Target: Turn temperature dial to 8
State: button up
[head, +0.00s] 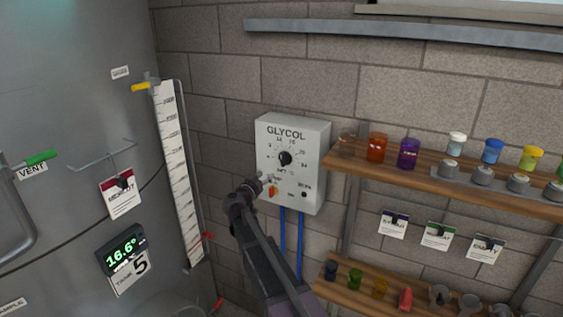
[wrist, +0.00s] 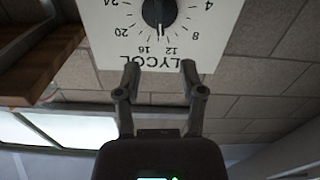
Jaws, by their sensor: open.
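The temperature dial is a round black knob (head: 286,158) on the front of a white box marked GLYCOL (head: 309,150), fixed to the block wall. In the wrist view the box appears upside down, and the knob (wrist: 158,12) is cut by the top edge. Its pale pointer mark lies between the 12 and 16 marks. The 8 mark (wrist: 196,36) is to the right there. My gripper (wrist: 160,68) is open and empty, its two fingers apart near the GLYCOL lettering, not around the knob. In the head view my gripper (head: 258,184) is in front of the box's lower left.
An orange-red control (head: 272,191) sits low on the box, near my gripper. A wooden shelf (head: 440,180) with coloured jars stands close at its right. A steel tank (head: 80,120) with a 16.6° display (head: 122,248) is at left. Blue pipes (head: 283,232) run below the box.

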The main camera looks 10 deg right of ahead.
aim_at(282, 161)
jog(key=x, duration=1.3)
jog(key=shift+w+d, duration=0.1)
jog(key=shift+w, duration=0.05)
grip_shut()
